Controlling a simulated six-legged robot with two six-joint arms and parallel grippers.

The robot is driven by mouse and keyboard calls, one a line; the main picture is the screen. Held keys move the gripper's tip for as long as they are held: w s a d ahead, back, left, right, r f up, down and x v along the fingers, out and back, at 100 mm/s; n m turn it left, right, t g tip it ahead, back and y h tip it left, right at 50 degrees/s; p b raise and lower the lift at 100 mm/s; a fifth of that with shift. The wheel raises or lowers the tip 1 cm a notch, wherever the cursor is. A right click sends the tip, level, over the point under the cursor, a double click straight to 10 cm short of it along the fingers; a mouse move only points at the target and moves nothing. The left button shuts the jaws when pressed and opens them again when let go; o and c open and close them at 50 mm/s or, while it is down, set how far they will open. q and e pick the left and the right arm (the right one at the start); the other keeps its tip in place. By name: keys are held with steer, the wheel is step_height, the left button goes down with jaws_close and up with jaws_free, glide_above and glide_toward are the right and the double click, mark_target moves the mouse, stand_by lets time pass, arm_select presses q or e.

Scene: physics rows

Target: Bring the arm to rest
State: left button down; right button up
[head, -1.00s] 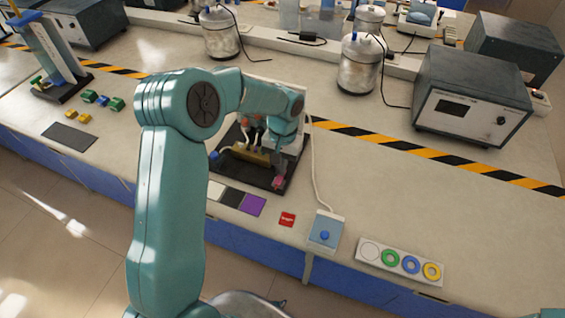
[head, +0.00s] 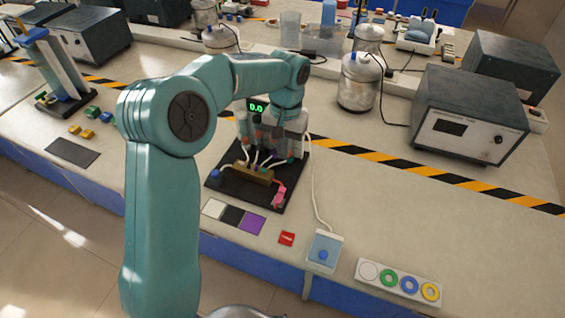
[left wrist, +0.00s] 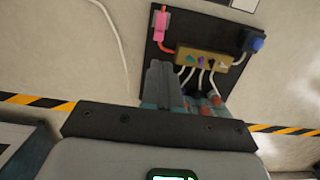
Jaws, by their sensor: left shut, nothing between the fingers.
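My left arm rises from the bottom of the head view and bends over the bench. Its gripper (head: 284,138) hangs fingers down over the back part of a black board (head: 222,187) that carries a brass-coloured block (head: 254,173). In the left wrist view the grey fingers (left wrist: 160,68) are together with nothing between them. The block (left wrist: 204,59), a pink clip (left wrist: 161,27) and a blue knob (left wrist: 255,43) lie beyond the fingertips. The fingers look apart from the block; their exact height is hard to tell. My right gripper is not in view.
A green-lit display (head: 257,107) stands close to the wrist. A metal canister (head: 358,82) and a dark meter box (head: 468,115) stand to the right. A blue switch box (head: 324,251) and a ring tray (head: 398,283) lie in front. The bench between them is largely clear.

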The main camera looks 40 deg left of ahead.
arm_select(q)
steer(key=shift+r, duration=0.6)
steer(key=shift+w, duration=0.1)
